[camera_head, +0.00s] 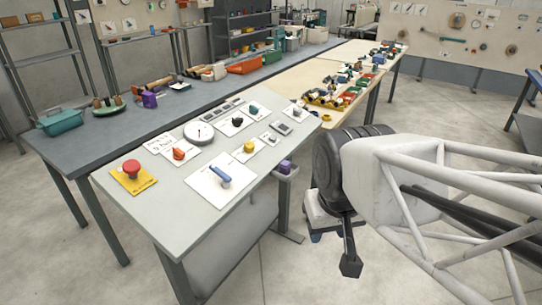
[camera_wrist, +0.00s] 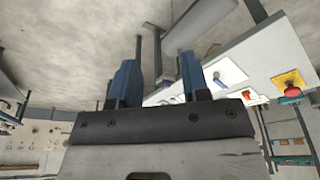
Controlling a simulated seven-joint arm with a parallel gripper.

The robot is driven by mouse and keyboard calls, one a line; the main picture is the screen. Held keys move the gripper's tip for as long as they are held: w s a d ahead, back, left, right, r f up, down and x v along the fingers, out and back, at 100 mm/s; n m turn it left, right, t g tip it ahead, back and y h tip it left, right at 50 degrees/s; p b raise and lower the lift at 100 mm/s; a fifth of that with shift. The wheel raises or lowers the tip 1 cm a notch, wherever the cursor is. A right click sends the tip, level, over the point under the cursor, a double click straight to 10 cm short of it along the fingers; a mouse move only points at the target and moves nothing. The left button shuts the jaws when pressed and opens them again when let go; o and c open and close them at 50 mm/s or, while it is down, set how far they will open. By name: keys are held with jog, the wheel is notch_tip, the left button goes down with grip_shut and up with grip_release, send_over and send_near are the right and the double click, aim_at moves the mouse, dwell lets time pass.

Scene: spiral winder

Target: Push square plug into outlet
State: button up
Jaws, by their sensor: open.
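A small purple block (camera_head: 286,167) sits on a grey holder (camera_head: 286,175) at the right edge of the near grey table. It may be the square plug, but I cannot tell its shape. A purple patch also shows between my fingers in the wrist view (camera_wrist: 166,84), small and unclear. I cannot pick out the outlet with certainty. My gripper (camera_head: 348,264) hangs in the air to the right of the table, apart from the purple block. In the wrist view my gripper (camera_wrist: 160,72) has its two blue fingers wide apart, with nothing held between them.
The near table (camera_head: 150,215) carries a red button on a yellow plate (camera_head: 132,172), a blue-handled switch (camera_head: 219,177), a round gauge (camera_head: 199,131) and several knobs. A wooden table (camera_head: 290,85) with many small parts stands behind. Open floor lies right of the near table.

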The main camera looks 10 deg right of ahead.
jog(key=m+g, duration=0.3)
jog(key=m, duration=0.6)
send_over(286, 162)
jog(key=s, duration=0.1)
jog(key=f, duration=1.4)
jog(key=shift+a+f, duration=0.2)
jog(key=shift+f, duration=0.1)
jog(key=shift+w+d+f, duration=0.1)
jog(key=shift+w+f, duration=0.35)
jog(key=shift+f, duration=0.05)
jog(key=shift+f, duration=1.25)
